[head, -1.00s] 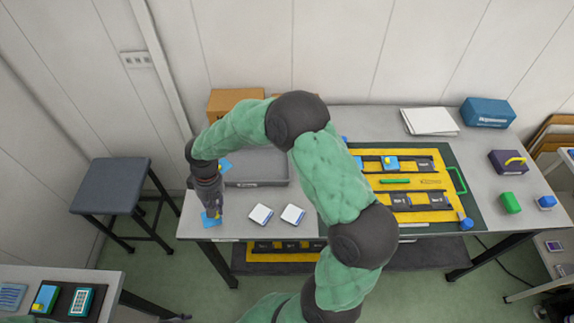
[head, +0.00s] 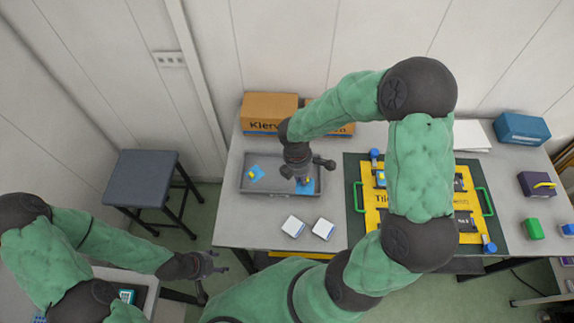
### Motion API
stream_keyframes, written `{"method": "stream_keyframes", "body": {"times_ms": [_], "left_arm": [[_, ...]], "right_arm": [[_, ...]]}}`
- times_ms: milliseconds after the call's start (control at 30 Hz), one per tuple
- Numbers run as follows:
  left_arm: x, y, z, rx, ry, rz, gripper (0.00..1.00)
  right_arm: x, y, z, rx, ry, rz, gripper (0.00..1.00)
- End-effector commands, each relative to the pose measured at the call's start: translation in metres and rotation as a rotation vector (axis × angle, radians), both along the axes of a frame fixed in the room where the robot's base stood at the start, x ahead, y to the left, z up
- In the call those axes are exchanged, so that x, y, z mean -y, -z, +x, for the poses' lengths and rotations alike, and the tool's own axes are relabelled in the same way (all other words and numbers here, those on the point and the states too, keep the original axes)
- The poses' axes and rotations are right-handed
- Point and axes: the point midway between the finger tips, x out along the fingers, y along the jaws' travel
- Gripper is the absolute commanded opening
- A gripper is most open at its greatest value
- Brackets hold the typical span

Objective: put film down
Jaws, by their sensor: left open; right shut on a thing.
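My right gripper (head: 301,179) is over the right part of the grey tray (head: 262,191). It is shut on a blue film (head: 306,188) with a small yellow tab, partly hidden by the fingers. I cannot tell whether this film touches the tray floor. Another blue film (head: 257,172) with a yellow tab lies in the left part of the tray, apart from the gripper. My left gripper (head: 219,262) is open and empty, at the lower left in front of the table's near edge.
Two white square pads (head: 293,226) lie in front of the tray. A cardboard box (head: 270,108) stands behind it. A yellow board with green handles (head: 370,218) lies to the right, partly hidden by my arm. A blue box (head: 522,128) is at the far right. A stool (head: 142,176) stands left.

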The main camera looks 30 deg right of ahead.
Motion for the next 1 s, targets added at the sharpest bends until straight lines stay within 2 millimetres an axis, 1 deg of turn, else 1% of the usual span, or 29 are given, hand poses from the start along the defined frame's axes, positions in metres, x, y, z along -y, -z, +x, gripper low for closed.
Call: {"method": "stream_keyframes", "body": {"times_ms": [33, 100, 333, 500, 600, 700, 867, 967, 1000], "left_arm": [[0.000, 0.001, 0.000, 0.000, 0.000, 0.000, 0.56], [0.000, 0.002, 0.000, 0.000, 0.000, 0.000, 0.56], [0.000, 0.003, 0.000, 0.001, 0.000, 0.000, 0.56], [0.000, 0.007, 0.000, 0.001, 0.000, 0.000, 0.56], [0.000, 0.008, 0.001, 0.001, 0.000, 0.000, 0.56], [0.000, 0.009, 0.000, 0.001, 0.000, 0.000, 0.56], [0.000, 0.009, 0.000, 0.001, 0.000, 0.000, 0.56], [0.000, 0.010, 0.001, 0.001, 0.000, 0.000, 0.56], [0.000, 0.011, 0.001, 0.001, 0.000, 0.000, 0.56]], "right_arm": [[0.001, 0.006, 0.010, -0.002, 0.000, 0.000, 0.09], [0.002, 0.013, 0.024, -0.002, 0.000, 0.000, 0.09], [0.007, 0.031, 0.067, -0.001, 0.003, 0.001, 0.09], [0.009, 0.060, 0.089, -0.004, 0.003, 0.001, 0.09], [0.010, 0.072, 0.099, -0.003, 0.003, 0.000, 0.09], [0.011, 0.079, 0.106, -0.002, 0.003, 0.000, 0.09], [0.012, 0.085, 0.111, -0.001, 0.004, 0.000, 0.09], [0.012, 0.092, 0.115, -0.002, 0.004, 0.000, 0.09], [0.012, 0.098, 0.114, -0.003, 0.005, 0.001, 0.09]]}}
